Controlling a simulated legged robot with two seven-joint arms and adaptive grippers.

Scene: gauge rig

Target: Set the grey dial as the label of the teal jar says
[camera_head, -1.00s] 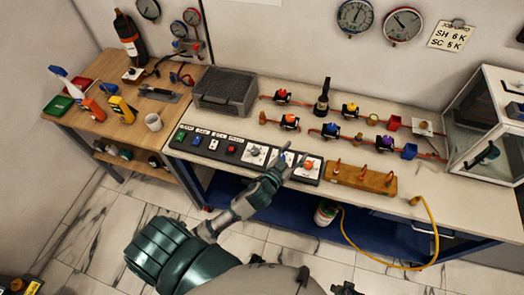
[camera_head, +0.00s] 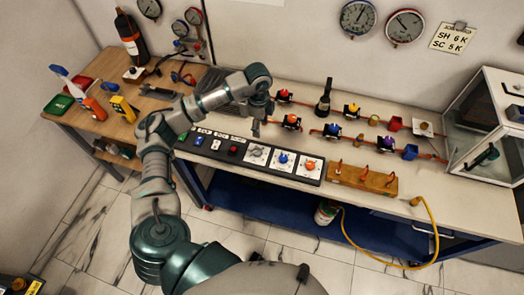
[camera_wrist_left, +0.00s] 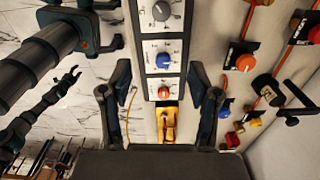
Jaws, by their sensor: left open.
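The grey dial (camera_head: 257,152) sits on a white plate, leftmost of three dials on the black panel. In the wrist view my left gripper (camera_wrist_left: 160,92) is open and empty. A small dark gripper (camera_wrist_left: 72,76) at the left there looks like my right one; its jaws are too small to judge. I cannot make out a teal jar or its label.
The blue dial (camera_head: 284,159) and the orange dial (camera_head: 310,165) are right of the grey one. Valves on copper pipes line the bench behind. A wooden block (camera_head: 362,179) stands right. A white-and-green container (camera_head: 326,212) is under the bench. A card (camera_head: 453,38) reads "SH 6 K, SC 5 K".

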